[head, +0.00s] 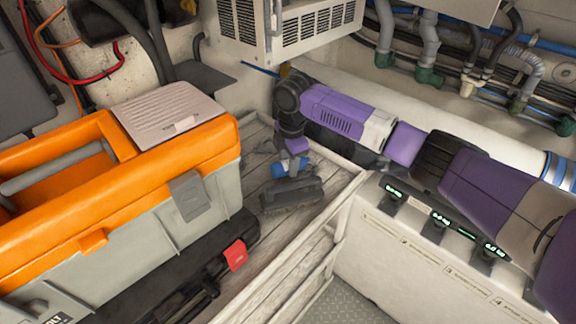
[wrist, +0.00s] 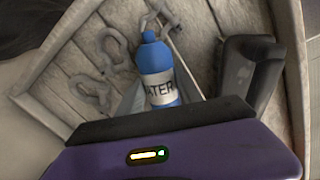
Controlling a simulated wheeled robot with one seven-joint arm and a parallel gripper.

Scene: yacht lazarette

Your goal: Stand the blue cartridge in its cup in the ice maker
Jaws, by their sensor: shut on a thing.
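My gripper (head: 291,168) reaches down over a wooden-floored bin in the middle of the head view. It is shut on the blue cartridge (head: 300,164), partly hidden by the fingers. In the wrist view the cartridge (wrist: 158,72) shows as a blue bottle shape with a white band and the letters "ATER", its narrow cap pointing away from the palm. Grey fingers flank it. I cannot make out the cup, and no part is clearly recognisable as the ice maker.
A dark block-like object (head: 291,193) lies in the bin below my gripper. Grey shackles (wrist: 112,47) lie on the planks. An orange and grey toolbox (head: 150,190) stands left. A vented white box (head: 290,25) hangs behind. A white unit with small displays (head: 430,255) stands right.

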